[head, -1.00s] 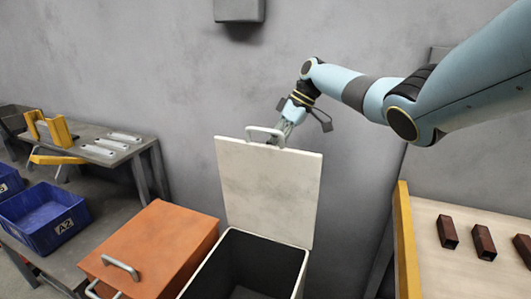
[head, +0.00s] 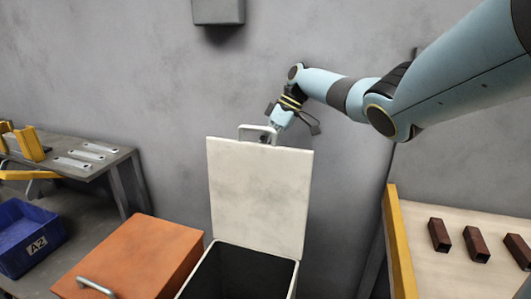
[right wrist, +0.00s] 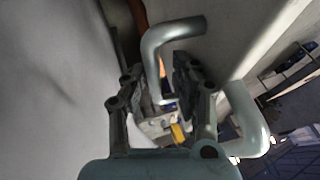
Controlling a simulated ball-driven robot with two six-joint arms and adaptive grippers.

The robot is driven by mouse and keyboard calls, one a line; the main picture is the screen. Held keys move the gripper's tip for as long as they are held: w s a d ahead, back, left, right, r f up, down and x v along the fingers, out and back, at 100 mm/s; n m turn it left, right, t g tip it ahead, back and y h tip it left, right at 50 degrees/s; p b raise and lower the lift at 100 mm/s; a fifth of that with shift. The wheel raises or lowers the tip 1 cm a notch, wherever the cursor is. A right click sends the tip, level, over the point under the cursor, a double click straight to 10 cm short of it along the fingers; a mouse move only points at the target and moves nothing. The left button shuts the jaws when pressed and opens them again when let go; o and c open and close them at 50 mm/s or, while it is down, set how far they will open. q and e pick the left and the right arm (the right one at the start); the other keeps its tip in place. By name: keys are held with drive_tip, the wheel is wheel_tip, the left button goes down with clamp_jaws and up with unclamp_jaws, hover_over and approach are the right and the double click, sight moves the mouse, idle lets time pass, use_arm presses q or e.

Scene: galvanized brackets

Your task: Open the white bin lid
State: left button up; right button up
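The white bin lid (head: 259,195) stands raised, roughly upright, at the back of the white bin (head: 292,288), whose dark inside shows. The lid's metal handle (head: 258,128) is at its top edge. My right gripper (head: 275,125) is behind and beside the handle, its fingertips partly hidden by handle and lid. In the right wrist view, my right gripper (right wrist: 155,95) has its two fingers apart, with part of the curved handle (right wrist: 170,38) showing between and beyond them. I cannot tell whether they touch it. My left gripper is not in view.
An orange bin (head: 140,258) with a closed lid stands left of the white bin. A blue crate (head: 30,238) and a bench (head: 100,160) with metal pieces are farther left. A yellow-edged table (head: 400,245) with dark red blocks is at right. The grey wall is close behind.

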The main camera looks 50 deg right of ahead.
drive_tip(key=shift+o, duration=0.5)
wheel_tip(320, 180, up, 10)
idle(0.5)
